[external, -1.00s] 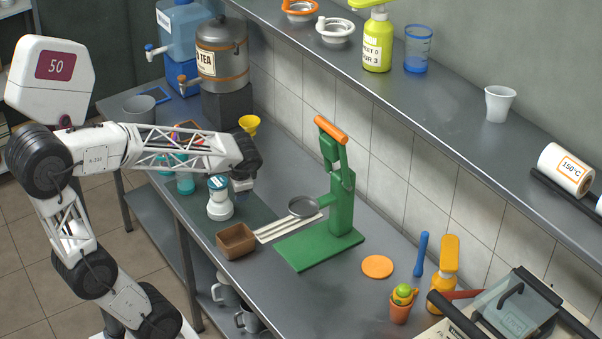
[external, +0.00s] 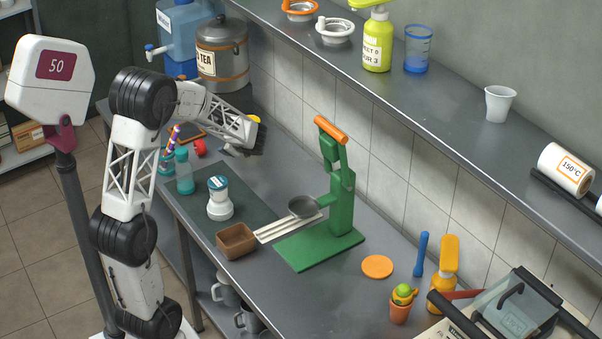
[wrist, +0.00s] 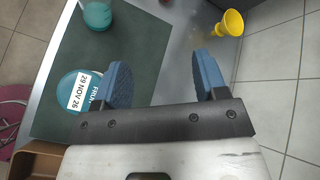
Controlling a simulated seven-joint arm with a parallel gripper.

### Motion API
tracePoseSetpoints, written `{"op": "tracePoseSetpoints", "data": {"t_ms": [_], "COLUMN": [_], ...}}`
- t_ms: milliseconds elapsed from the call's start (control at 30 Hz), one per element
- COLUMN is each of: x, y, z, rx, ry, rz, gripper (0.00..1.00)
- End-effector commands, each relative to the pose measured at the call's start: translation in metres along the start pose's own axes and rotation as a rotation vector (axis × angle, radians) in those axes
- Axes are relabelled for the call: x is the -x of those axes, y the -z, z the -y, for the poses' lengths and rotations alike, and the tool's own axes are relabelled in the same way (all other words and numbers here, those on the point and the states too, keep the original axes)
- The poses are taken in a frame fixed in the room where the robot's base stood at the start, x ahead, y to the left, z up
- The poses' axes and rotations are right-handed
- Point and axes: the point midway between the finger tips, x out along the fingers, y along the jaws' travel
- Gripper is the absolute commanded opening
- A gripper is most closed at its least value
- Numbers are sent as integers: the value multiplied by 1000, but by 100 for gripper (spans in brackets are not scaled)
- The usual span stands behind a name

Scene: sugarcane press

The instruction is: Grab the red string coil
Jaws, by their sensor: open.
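A small round red item (external: 200,147), seemingly the red string coil, lies on the counter towards its far left end in the external view. It is too small there to make out any string. My gripper (external: 239,151) is above the counter to its right, apart from it. In the wrist view my gripper (wrist: 163,78) shows two blue fingers spread wide with nothing between them. The coil is not clearly visible in the wrist view.
Near the coil stand a teal bottle (external: 185,174) and a white jar with a teal lid (external: 219,200). A yellow funnel (wrist: 230,23) is right of my fingers. A brown box (external: 236,241) and green press (external: 341,205) are farther along. The dark mat (wrist: 140,45) has free room.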

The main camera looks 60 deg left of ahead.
Motion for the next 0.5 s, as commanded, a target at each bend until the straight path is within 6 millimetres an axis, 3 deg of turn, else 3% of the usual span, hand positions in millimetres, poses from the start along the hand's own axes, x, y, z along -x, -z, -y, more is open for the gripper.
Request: {"op": "tracePoseSetpoints", "data": {"t_ms": [33, 200, 500], "x": [-20, -79, -187], "y": [2, 5, 16], "z": [3, 17, 23], "rx": [-38, -182, -446], "ry": [7, 52, 119], "rz": [15, 62, 121], "gripper": [66, 66, 66]}}
